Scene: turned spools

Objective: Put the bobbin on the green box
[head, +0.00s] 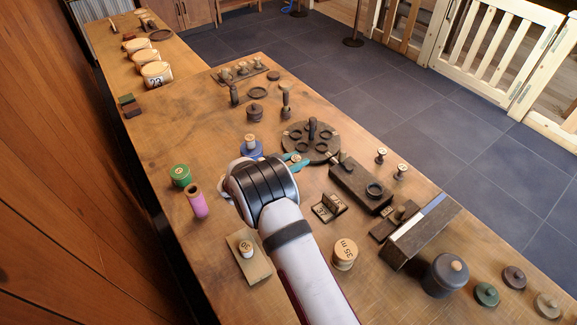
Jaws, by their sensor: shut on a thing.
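My gripper (295,160) has teal fingers and is above the middle of the table, left of the dark round rack. It is shut on a small pale wooden piece that looks like the bobbin (295,157), largely hidden by the fingers and wrist. A darker green knobbed round piece (486,294) stands at the lower right.
A blue round piece (251,150) with a wooden spool on it stands close left of my gripper. A pink spool (197,204) stands by the green box. The round rack (311,142) and a dark block (360,188) lie to the right. Two small spools (381,156) stand near the right edge.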

